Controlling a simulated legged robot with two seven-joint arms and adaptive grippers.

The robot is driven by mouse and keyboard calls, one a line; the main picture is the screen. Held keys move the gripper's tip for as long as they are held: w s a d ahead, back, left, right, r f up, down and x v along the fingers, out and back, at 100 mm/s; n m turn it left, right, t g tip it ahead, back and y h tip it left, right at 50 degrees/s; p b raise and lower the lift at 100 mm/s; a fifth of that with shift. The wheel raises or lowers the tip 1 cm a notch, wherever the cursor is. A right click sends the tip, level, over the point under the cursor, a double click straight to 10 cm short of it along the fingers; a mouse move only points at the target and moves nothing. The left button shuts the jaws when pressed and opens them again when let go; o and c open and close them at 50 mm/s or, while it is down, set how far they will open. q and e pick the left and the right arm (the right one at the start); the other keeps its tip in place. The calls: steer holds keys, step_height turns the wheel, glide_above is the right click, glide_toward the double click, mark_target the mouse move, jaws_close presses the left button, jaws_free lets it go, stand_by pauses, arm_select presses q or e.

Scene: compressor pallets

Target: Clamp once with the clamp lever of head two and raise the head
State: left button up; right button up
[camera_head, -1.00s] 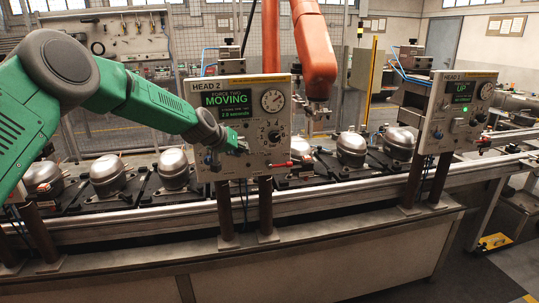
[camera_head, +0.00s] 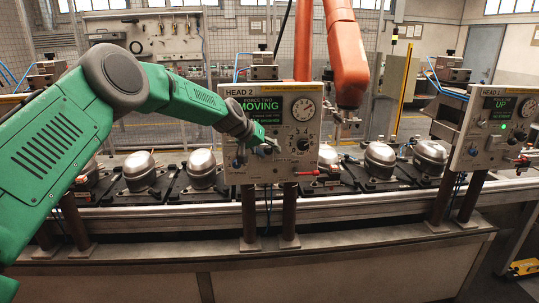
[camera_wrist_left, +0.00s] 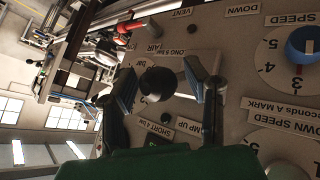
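The head two panel (camera_head: 232,112) stands upright on two dark posts; its green display (camera_head: 258,118) reads MOVING. My left gripper (camera_head: 268,148) is at the lower middle of the panel. In the left wrist view its two fingers (camera_wrist_left: 165,88) stand apart around a round black knob (camera_wrist_left: 157,83), with a gap on the right side. Labels around the knob include "SHORT 4 bar" and a partly hidden one ending "MP UP". I cannot tell if a finger touches the knob. My right gripper is in neither view.
A red-handled lever (camera_head: 306,173) sticks out at the panel's lower right. A dial (camera_head: 303,109) and a selector knob (camera_head: 303,144) are above it. Silver compressors (camera_head: 202,168) sit on dark pallets along the conveyor. An orange arm (camera_head: 347,60) hangs behind. Head one (camera_head: 492,130) reads UP.

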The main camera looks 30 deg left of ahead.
arm_select(q)
steer(key=shift+f, duration=0.2)
steer(key=shift+s+r, duration=0.2)
steer(key=shift+r, duration=0.05)
steer(key=v, duration=1.1)
steer(key=shift+a, duration=0.2)
